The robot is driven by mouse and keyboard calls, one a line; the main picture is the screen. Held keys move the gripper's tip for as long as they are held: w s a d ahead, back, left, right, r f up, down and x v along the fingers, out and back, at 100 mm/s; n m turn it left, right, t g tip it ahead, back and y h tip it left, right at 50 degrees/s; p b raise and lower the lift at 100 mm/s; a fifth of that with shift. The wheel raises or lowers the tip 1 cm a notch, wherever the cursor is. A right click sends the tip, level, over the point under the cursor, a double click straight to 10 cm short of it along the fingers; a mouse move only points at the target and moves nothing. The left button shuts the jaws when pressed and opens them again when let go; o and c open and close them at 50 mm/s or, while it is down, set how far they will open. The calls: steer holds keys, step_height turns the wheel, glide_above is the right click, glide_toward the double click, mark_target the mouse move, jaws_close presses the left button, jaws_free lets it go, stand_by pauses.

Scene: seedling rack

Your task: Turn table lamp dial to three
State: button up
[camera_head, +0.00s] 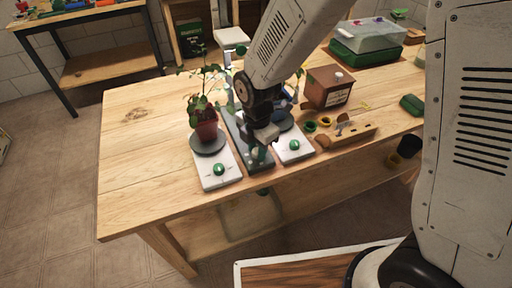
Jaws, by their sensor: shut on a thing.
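The table lamp has a white head (231,36) at the back of the wooden bench. A long dark grey base (262,188) lies between two white units and appears to belong to the lamp. My gripper (259,152) points down over the front part of this base and is shut on a small green thing there, which appears to be the lamp's dial. The fingers and arm hide most of the dial, and its numbers and setting cannot be read.
White units with green knobs stand close by, left (210,180) and right (300,154). The left one carries a potted plant (206,125). A brown box (328,87), a wooden tool holder (347,136) and a green-based clear-lidded tray (366,49) are to the right. The bench's left is clear.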

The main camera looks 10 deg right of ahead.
steer(key=m, duration=1.3)
steer(key=shift+d+m, duration=0.1)
steer(key=shift+m, duration=0.3)
steer(key=m, duration=0.9)
steer(key=shift+s, duration=0.1)
steer(key=shift+m, duration=0.3)
steer(key=o, duration=1)
steer(key=shift+c, duration=0.2)
steer(key=shift+r, duration=0.1)
